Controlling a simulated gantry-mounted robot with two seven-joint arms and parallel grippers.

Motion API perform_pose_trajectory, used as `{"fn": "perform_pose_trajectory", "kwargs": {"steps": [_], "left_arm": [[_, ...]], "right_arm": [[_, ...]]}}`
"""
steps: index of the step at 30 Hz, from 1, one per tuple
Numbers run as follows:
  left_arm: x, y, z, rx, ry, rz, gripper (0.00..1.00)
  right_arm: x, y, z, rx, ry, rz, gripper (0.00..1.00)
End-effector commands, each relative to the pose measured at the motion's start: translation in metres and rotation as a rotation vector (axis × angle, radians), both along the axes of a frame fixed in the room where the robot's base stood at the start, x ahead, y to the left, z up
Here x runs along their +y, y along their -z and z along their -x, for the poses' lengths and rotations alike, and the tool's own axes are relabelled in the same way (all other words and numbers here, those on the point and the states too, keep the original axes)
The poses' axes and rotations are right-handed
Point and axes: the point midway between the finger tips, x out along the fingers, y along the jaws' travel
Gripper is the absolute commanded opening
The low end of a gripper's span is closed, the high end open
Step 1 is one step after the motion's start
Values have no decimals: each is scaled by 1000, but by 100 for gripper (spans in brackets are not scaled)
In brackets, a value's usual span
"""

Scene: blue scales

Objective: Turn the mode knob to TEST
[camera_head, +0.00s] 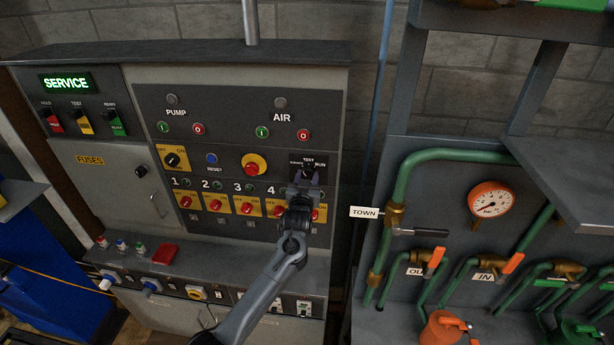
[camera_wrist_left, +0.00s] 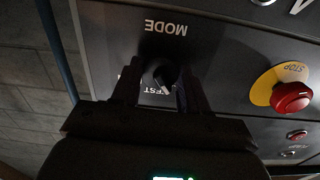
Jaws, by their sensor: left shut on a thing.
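The mode knob (camera_head: 307,172) is a small black knob on a dark plate at the panel's right side. Its plate reads TEST at the top and RUN at the right, with a small label at the left. My left gripper (camera_head: 301,190) is at the knob from below. In the left wrist view the knob (camera_wrist_left: 163,76) sits between the two fingers (camera_wrist_left: 160,92), which are shut on it. There MODE and TEST appear upside down, and a pale pointer mark lies close to the TEST lettering. The green display (camera_head: 66,83) reads SERVICE. My right gripper is not in view.
A red stop button (camera_head: 251,168) on a yellow disc is left of the knob.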

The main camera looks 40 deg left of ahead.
Motion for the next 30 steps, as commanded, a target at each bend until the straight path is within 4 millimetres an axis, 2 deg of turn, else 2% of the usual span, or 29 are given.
{"fn": "perform_pose_trajectory", "kwargs": {"steps": [6, 18, 30], "left_arm": [[1, -2, 0, 101, 0, -170, 13], [1, -1, 0, 256, 0, -434, 13], [1, 0, 0, 320, -1, -543, 13]], "right_arm": [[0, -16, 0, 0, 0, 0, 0], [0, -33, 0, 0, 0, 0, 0], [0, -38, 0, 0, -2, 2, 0]]}}
